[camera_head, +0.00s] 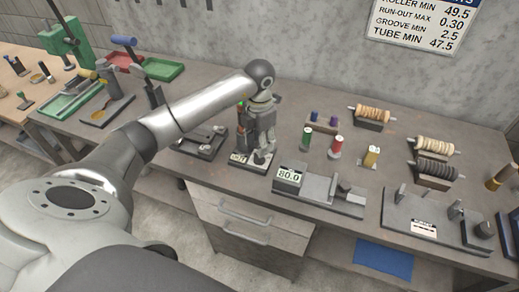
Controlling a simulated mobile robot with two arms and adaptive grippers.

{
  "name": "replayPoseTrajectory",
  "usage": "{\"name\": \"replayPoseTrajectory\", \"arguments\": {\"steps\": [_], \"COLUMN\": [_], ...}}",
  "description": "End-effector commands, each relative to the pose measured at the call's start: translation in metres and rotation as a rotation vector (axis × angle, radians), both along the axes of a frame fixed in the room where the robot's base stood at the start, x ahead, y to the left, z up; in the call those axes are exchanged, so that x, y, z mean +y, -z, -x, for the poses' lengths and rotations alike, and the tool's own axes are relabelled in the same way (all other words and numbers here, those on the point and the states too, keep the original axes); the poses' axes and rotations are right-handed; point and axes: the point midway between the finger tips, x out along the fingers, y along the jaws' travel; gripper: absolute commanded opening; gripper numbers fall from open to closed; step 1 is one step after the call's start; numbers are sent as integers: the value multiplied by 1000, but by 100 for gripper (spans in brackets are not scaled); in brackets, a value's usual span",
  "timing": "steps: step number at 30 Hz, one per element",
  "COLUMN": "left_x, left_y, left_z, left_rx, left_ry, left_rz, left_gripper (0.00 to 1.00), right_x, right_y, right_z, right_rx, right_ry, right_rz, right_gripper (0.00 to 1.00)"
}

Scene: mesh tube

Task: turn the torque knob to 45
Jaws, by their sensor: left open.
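My left arm reaches in from the left across the bench, and my left gripper (262,156) points down over a small dark device (237,159) with a white label on its front. The gripper is open. Its fingers are close to the device's top, but I cannot tell whether they touch it. The torque knob cannot be made out; the gripper and wrist cover much of this device. A small red and green part shows just left of the wrist. My right gripper is not in view.
A grey gauge (318,191) reading 80.0 stands just right of the gripper. A dark flat fixture (200,143) lies to its left. Green (306,139) and red (336,147) spools and a yellow piece (371,156) stand behind the gauge. Another fixture (432,225) is at the right.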

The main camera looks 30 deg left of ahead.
Motion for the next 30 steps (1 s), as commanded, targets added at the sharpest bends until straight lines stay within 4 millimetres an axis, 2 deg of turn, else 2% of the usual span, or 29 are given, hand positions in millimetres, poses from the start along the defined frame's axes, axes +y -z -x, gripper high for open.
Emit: {"name": "replayPoseTrajectory", "arguments": {"steps": [3, 9, 20, 28, 30], "left_x": [0, -1, 0, 0, 0], "left_y": [20, 44, 51, 51, 51], "left_z": [1, 0, 0, 0, 0], "left_rx": [5, 1, -1, -1, -1], "left_ry": [0, 0, 1, 1, 1], "left_rz": [2, 3, 1, 1, 1], "left_gripper": [43, 43, 43, 10, 10], "right_x": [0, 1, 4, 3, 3], "right_y": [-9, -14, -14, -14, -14], "right_z": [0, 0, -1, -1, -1], "right_rx": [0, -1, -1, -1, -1], "right_ry": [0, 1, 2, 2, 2], "right_rz": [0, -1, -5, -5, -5], "right_gripper": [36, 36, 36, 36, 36]}}
